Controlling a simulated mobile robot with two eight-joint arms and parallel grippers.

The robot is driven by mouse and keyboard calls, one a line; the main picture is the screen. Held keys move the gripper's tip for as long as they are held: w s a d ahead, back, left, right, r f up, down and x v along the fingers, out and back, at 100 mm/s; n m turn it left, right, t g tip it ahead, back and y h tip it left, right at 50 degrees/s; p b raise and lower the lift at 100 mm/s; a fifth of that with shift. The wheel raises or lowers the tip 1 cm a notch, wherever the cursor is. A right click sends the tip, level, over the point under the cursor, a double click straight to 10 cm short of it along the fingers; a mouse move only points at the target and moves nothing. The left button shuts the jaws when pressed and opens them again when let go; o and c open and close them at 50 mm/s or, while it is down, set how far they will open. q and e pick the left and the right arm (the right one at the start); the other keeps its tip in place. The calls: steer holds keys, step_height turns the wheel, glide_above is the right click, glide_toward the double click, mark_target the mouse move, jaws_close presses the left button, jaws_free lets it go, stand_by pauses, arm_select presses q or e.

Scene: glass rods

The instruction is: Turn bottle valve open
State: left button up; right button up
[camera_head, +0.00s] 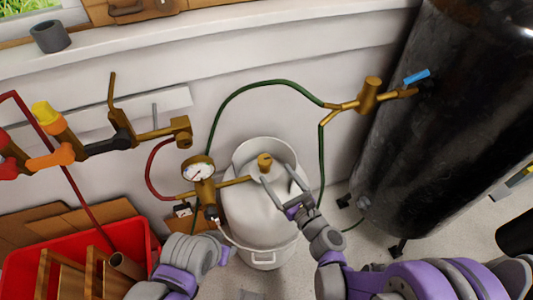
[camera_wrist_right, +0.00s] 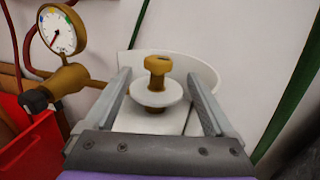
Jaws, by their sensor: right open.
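A white gas bottle (camera_head: 262,218) stands on the floor in the middle of the head view, with a raised collar around its top. Its brass valve (camera_head: 264,161) rises inside the collar. In the right wrist view the valve (camera_wrist_right: 157,66) has a brass head above a white disc (camera_wrist_right: 156,94). My right gripper (camera_head: 279,172) is open, with its fingers pointing at the valve. In the wrist view its fingers (camera_wrist_right: 157,75) lie on either side of the disc, with visible gaps. My left arm shows at the bottom, but its gripper cannot be made out.
A brass regulator with a gauge (camera_head: 198,170) stands left of the bottle. A green hose (camera_head: 243,88) arches behind it to a brass fitting (camera_head: 369,95). A large black tank (camera_head: 445,120) is at right; a red crate (camera_head: 85,250) is at lower left.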

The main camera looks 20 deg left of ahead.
mark_target(260, 155)
steer(key=x, duration=1)
steer(key=shift+a, duration=0.15)
steer(key=c, duration=1.4)
steer(key=shift+n+g+y+b, duration=0.5)
steer(key=shift+g, duration=0.1)
steer(key=n+g+y, duration=0.1)
steer(key=n+g+b, duration=0.1)
steer(key=shift+s+a+f+g+y, duration=0.1)
steer(key=shift+s+g+y, duration=0.2)
steer(key=shift+y, duration=0.1)
steer(key=shift+s+a+n+g+y+b, duration=0.1)
steer(key=shift+s+n+g+y+b, duration=0.25)
steer(key=shift+n+g, duration=0.9)
steer(key=shift+s+a+n+g+y+b, duration=0.15)
steer(key=shift+n+g+y, duration=0.45)
steer(key=shift+g, duration=1.15)
steer(key=shift+s+n+g+y+b, duration=0.25)
steer(key=shift+n+g+b, duration=0.1)
steer(key=shift+n+g, duration=1)
steer(key=shift+g, duration=0.35)
steer(key=o, duration=1.4)
